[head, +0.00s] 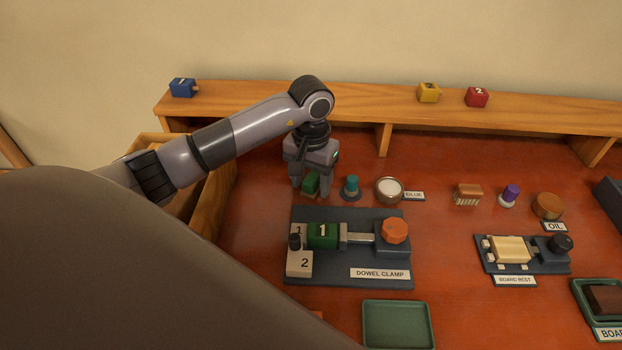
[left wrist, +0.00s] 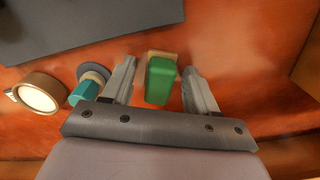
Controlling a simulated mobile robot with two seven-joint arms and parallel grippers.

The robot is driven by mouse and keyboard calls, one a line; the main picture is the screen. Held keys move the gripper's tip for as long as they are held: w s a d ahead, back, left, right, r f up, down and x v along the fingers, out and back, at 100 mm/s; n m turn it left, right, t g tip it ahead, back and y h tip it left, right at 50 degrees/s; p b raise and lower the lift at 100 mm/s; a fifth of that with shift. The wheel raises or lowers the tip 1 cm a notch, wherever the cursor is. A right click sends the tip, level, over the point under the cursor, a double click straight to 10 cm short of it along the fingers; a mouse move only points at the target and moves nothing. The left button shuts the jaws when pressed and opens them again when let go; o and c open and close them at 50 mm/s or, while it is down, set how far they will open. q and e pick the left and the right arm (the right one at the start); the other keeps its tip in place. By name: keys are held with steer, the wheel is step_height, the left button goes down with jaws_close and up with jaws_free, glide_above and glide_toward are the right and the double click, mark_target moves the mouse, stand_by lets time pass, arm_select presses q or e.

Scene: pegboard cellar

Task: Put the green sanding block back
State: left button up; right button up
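The green sanding block (head: 311,184) stands on the red-brown bench top, left of a teal-capped item. In the left wrist view the green block (left wrist: 160,82) has a tan part at its far end. My left gripper (head: 311,187) points down over it. In the wrist view the left gripper (left wrist: 158,85) is open, with a finger on each side of the block and a visible gap to each. Whether the block touches the bench all round is partly hidden by the gripper. My right gripper is not in view.
The teal-capped item (head: 351,188) and glue pot (head: 389,189) stand close right of the block. A green tray (head: 397,324) is nearer. A wooden shelf (head: 350,110) runs behind.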

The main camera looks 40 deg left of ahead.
mark_target(311, 178)
arm_select(q)
steer(key=shift+r, duration=0.15)
steer(key=shift+r, duration=0.2)
step_height(311, 178, up, 12)
steer(key=b, duration=0.1)
steer(key=shift+f, duration=0.15)
stand_by(0.6)
